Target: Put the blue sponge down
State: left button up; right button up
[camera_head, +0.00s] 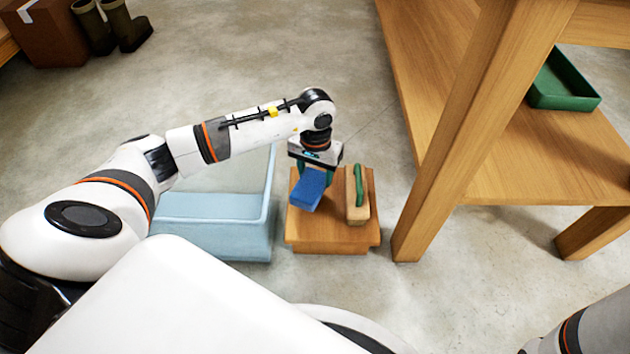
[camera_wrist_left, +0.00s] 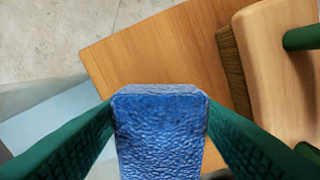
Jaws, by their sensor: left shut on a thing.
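The blue sponge (camera_head: 308,188) is held in my left gripper (camera_head: 316,170), over the left part of a low wooden stool (camera_head: 335,233). In the left wrist view the sponge (camera_wrist_left: 160,130) sits between the two green fingers, with the stool top (camera_wrist_left: 150,52) beyond it. I cannot tell whether the sponge touches the stool. My right gripper is out of view; only a piece of my right arm shows at the lower right.
A wooden brush with a green handle (camera_head: 356,195) lies on the stool's right side, close to the sponge. A light blue bin (camera_head: 215,240) stands left of the stool. A wooden bench (camera_head: 445,130) with a green tray (camera_head: 563,90) stands at the right. Boots (camera_head: 122,28) stand far left.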

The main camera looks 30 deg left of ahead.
aim_at(315, 174)
pick_arm(q)
notch_tip(315, 174, down, 3)
jog(key=shift+b, duration=0.75)
jog(key=shift+r, duration=0.15)
jog(key=o, duration=1)
jog(key=shift+c, duration=0.2)
